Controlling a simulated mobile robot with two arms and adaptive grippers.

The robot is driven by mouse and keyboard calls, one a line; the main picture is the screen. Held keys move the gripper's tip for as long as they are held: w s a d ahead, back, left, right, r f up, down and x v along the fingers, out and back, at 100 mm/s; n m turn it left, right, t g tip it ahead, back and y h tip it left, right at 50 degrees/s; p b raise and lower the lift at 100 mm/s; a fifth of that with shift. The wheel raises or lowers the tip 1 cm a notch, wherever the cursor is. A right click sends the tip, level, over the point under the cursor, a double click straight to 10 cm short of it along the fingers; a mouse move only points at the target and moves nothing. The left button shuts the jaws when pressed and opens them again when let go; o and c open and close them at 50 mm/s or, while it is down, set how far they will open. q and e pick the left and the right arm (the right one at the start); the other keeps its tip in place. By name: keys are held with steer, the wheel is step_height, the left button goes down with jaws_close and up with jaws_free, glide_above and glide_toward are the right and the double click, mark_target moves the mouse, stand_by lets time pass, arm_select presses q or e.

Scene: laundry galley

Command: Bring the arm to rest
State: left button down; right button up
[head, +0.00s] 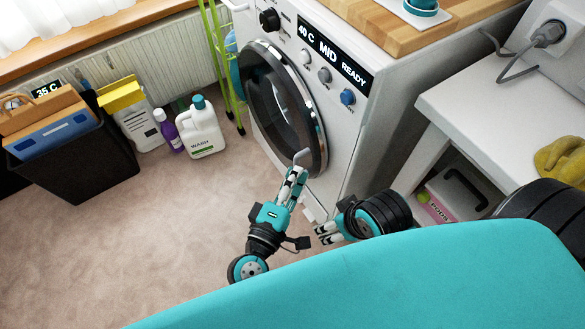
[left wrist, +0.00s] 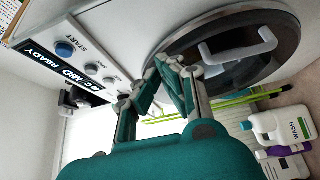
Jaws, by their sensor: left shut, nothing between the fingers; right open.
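My left gripper (head: 297,172) is shut and empty just in front of the lower right part of the washing machine's round door (head: 285,105). In the left wrist view its fingers (left wrist: 172,68) come together near the door's pale handle (left wrist: 240,46); whether they touch the door cannot be told. My right gripper (head: 322,233) is open and empty, low beside my left arm and near the machine's bottom front. The washing machine (head: 345,105) shows "40 C MID READY" on its display (head: 333,55).
A black bin (head: 85,165) with boxes, a white wash bottle (head: 201,130) and a purple bottle (head: 168,130) stand by the radiator. Green poles (head: 222,65) lean beside the machine. A white bench (head: 490,110) with a yellow cloth (head: 562,160) is at right.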

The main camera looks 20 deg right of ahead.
stand_by(0.4)
